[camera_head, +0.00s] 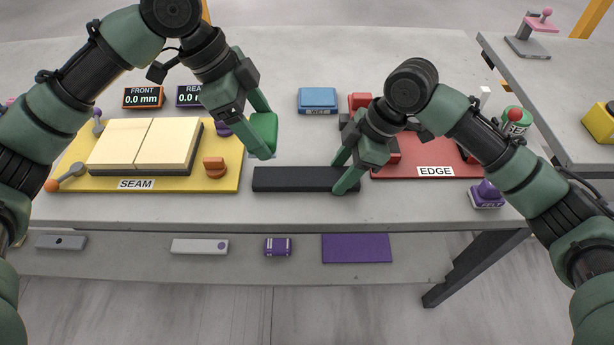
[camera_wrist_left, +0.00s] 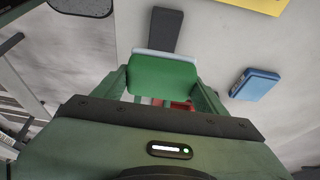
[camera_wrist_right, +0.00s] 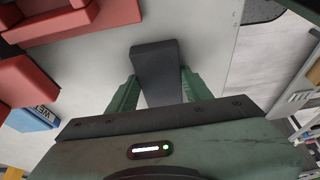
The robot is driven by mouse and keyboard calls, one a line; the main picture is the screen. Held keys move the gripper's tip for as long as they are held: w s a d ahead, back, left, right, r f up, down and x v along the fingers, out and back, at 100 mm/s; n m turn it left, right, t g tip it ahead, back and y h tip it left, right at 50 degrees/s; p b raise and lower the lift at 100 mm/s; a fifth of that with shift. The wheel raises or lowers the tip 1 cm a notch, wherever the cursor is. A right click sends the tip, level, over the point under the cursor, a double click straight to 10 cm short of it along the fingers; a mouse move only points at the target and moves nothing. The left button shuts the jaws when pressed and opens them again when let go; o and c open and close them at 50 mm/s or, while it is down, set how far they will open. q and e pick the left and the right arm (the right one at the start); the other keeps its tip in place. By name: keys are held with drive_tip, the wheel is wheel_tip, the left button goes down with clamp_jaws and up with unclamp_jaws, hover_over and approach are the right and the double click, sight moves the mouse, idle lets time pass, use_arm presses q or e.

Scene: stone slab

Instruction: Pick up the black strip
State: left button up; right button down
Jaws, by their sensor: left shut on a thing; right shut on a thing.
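The black strip (camera_head: 292,179) lies along the table's front edge, between the yellow SEAM board and the red EDGE board. My right gripper (camera_head: 345,175) has its fingers on either side of the strip's right end and is shut on it. The strip (camera_wrist_right: 155,68) runs between the fingers in the right wrist view. It looks still flat on the table. My left gripper (camera_head: 262,128) is shut on a green block (camera_wrist_left: 163,77) with a pale lower layer, held above the table. The strip (camera_wrist_left: 165,30) also shows beyond that block in the left wrist view.
The yellow SEAM board (camera_head: 228,184) with cream tiles is at left, the red EDGE board (camera_head: 450,172) at right. A blue WET pad (camera_head: 317,99) lies behind. A purple FELT block (camera_head: 487,197) stands at the right front. A lower shelf (camera_head: 130,265) holds several items.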

drive_tip(key=shift+w+r, duration=0.1)
drive_tip(key=shift+r, duration=0.5)
wheel_tip(320, 180, up, 2)
drive_tip(key=shift+r, duration=0.2)
drive_tip(key=s, duration=1.8)
drive_tip(key=shift+w+f, duration=0.45)
drive_tip(key=shift+w, duration=2.25)
drive_tip(key=shift+w+f, duration=0.45)
drive_tip(key=shift+w, duration=2.3)
drive_tip(key=shift+w+f, duration=0.45)
drive_tip(key=shift+w, duration=2.25)
drive_tip(key=shift+f, duration=0.45)
unclamp_jaws()
drive_tip(key=shift+s, duration=0.1)
